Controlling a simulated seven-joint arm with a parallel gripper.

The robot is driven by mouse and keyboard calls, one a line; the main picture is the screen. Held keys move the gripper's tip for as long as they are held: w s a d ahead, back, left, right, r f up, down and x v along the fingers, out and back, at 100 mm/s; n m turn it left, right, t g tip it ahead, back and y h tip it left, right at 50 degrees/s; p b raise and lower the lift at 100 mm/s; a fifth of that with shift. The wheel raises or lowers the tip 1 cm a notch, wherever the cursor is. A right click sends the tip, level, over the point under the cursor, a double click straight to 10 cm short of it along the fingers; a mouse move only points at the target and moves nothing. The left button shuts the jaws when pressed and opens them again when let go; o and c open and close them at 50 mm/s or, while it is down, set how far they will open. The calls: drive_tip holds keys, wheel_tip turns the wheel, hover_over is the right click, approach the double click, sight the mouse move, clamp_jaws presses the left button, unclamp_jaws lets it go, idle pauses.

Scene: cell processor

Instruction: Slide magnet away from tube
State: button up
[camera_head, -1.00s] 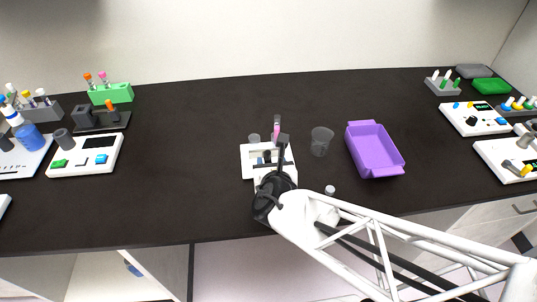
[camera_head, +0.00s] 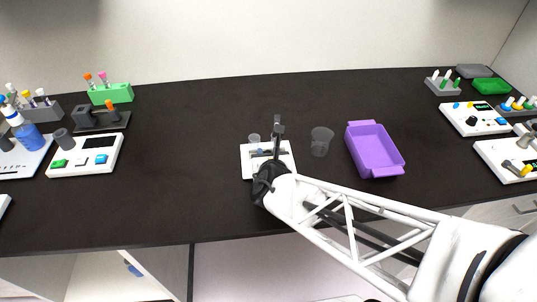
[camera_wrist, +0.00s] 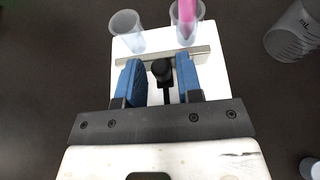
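A white stand (camera_head: 247,172) sits at the middle of the table. In the wrist view it (camera_wrist: 213,82) holds a clear tube with pink content (camera_wrist: 187,16) at the right and an empty clear cup (camera_wrist: 127,27) at the left. The magnet is a silver bar (camera_wrist: 152,57) with a black knob (camera_wrist: 162,70), lying just on the near side of the two vessels. My gripper (camera_wrist: 159,80) is open, with one blue finger on each side of the knob and gaps between. In the head view my gripper (camera_head: 278,131) hides the pink tube.
A clear beaker (camera_head: 321,142) stands right of the stand, with a purple tray (camera_head: 399,163) beyond it. A small vial (camera_wrist: 312,168) shows at the wrist view's lower right. Devices and racks stand at both table ends. The table left of the stand is clear.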

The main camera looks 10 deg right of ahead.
clamp_jaws()
drive_tip(key=shift+s, duration=2.05)
drive_tip(key=shift+o, duration=1.4)
unclamp_jaws()
drive_tip(key=shift+s+r, duration=0.1)
drive_tip(key=shift+s, duration=0.05)
drive_tip(key=shift+v, duration=3.7)
